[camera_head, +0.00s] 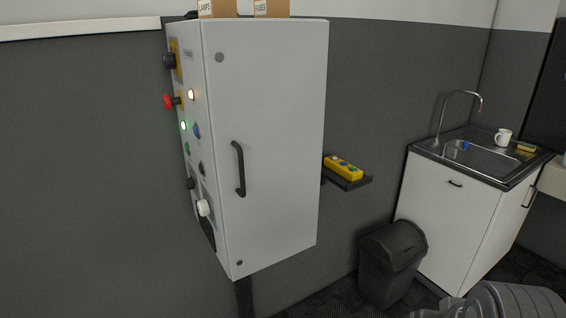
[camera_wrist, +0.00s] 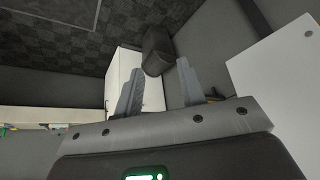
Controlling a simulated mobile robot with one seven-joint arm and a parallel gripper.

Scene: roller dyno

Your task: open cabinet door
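A light grey wall cabinet (camera_head: 265,170) hangs left of centre in the head view. Its broad side has a black bar handle (camera_head: 239,168) and looks closed. Its narrow left side carries lamps, buttons and knobs. In the wrist view, a pale panel that looks like this cabinet (camera_wrist: 285,85) is at the right edge, with no handle visible. My gripper (camera_wrist: 160,68) is open, its two fingers apart with nothing held between them. It is apart from the cabinet and is not seen touching any handle.
A yellow button box (camera_head: 343,167) sits on a small dark shelf right of the cabinet. A black bin (camera_head: 391,262) stands below, beside a white sink unit (camera_head: 455,220) with handles. Cardboard boxes (camera_head: 218,8) sit on the cabinet. Part of my arm shows at lower right.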

